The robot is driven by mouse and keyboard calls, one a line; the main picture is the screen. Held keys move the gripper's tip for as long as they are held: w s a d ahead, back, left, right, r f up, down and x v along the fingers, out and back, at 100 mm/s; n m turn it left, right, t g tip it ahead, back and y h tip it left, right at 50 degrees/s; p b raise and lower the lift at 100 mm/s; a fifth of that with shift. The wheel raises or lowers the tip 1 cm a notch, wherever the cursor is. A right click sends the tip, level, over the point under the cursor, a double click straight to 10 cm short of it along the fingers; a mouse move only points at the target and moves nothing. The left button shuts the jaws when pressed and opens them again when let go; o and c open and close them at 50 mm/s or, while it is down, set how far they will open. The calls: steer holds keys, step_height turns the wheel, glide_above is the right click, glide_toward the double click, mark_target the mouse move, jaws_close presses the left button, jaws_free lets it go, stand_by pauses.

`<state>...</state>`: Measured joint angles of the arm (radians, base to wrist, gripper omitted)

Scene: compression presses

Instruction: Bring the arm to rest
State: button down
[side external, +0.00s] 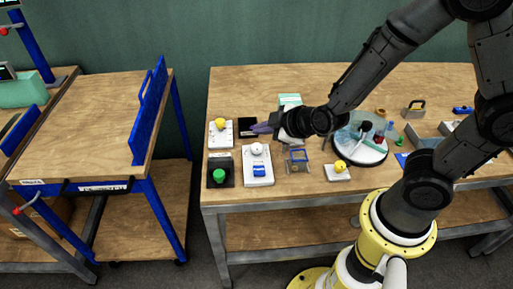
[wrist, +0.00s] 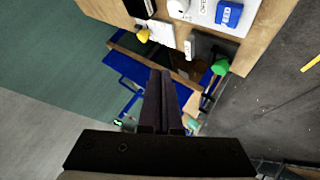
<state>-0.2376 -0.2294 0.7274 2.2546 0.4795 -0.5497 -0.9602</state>
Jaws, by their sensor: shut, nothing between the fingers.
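My gripper (side external: 258,128) points left over the wooden workbench (side external: 235,95) in the side view, held near the left group of press parts. Its dark fingers are together and hold nothing. In the wrist view the fingers (wrist: 160,74) also lie side by side, past the bench edge, with the floor and a lower blue frame beyond. My arm reaches in from the right. I cannot tell the exact height of the fingers above the bench.
Near my gripper are a yellow knob (side external: 220,123) on a white plate, a green knob (side external: 218,174) on a dark base and a white unit with a blue part (side external: 259,170). A round turntable (side external: 360,155) stands to the right. A cart with a blue rail (side external: 146,110) stands left, across a gap.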

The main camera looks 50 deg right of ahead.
steer(key=s+d+r+m+t+y, duration=0.1)
steer(key=s+r, duration=0.2)
steer(key=r, duration=0.6)
steer(key=s+r+m+y, duration=0.1)
steer(key=s+r, duration=0.1)
steer(key=r, duration=0.6)
steer(key=s+d+f+m+g, duration=0.1)
steer(key=s+m+g, duration=0.1)
steer(key=s, duration=0.6)
steer(key=s+d+f+m+g+h, duration=0.1)
steer(key=s+f+m+g, duration=0.1)
steer(key=s, duration=0.6)
steer(key=shift+s+d+f+m+g, duration=0.2)
steer(key=shift+d+m+g, duration=0.15)
steer(key=shift+m+g, duration=0.5)
